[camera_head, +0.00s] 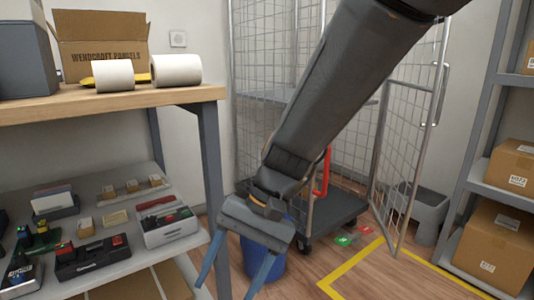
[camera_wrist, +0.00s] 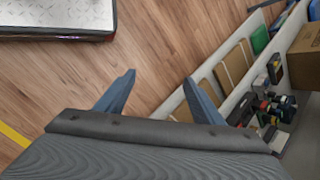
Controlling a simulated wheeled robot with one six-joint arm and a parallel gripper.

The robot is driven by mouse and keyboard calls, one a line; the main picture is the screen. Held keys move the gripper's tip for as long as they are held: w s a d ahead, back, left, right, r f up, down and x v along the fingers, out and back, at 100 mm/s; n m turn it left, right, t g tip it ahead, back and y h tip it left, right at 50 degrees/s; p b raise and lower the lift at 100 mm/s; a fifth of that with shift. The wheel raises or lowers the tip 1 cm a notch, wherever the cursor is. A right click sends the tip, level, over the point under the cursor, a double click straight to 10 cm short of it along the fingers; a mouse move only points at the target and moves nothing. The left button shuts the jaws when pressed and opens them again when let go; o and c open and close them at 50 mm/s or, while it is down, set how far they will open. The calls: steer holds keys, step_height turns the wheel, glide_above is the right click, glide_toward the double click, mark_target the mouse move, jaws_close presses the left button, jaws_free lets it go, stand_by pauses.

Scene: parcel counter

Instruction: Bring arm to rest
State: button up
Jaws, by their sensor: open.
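My gripper (camera_head: 236,274) hangs at the end of my arm, pointing down in front of the counter's right end in the head view. Its two blue fingers are spread apart with nothing between them. In the wrist view my gripper (camera_wrist: 160,95) also shows open, with bare wood floor between and beyond the fingers. A blue bin (camera_head: 263,258) stands on the floor behind the gripper and is partly hidden by it.
The wooden counter (camera_head: 190,95) holds paper rolls and an open carton (camera_head: 105,45). A lower shelf (camera_head: 120,258) carries small office items. A wire cage trolley (camera_head: 345,210) stands behind my arm. Shelves with cartons (camera_head: 495,247) are at right.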

steer(key=s+d+r+n+t+h+p, duration=0.1)
steer(key=s+d+r+n+t+h, duration=0.25)
steer(key=s+d+n, duration=0.4)
steer(key=d+r+m+p, duration=0.2)
steer(key=d+r+p, duration=0.4)
steer(key=r+p, duration=0.3)
steer(key=s+d+r+m+h+p, duration=0.1)
steer(key=d+r+p, duration=0.5)
steer(key=p, duration=0.9)
steer(key=s+d+r+m+p, duration=0.1)
steer(key=d+r+m+p, duration=0.2)
steer(key=r+p, duration=0.9)
steer(key=d+r, duration=0.1)
steer(key=d, duration=0.2)
steer(key=shift+h, duration=0.35)
steer(key=shift+s+d+r+p, duration=0.1)
steer(key=shift+s+d+p, duration=0.05)
steer(key=shift+d+p, duration=0.35)
steer(key=shift+c, duration=0.2)
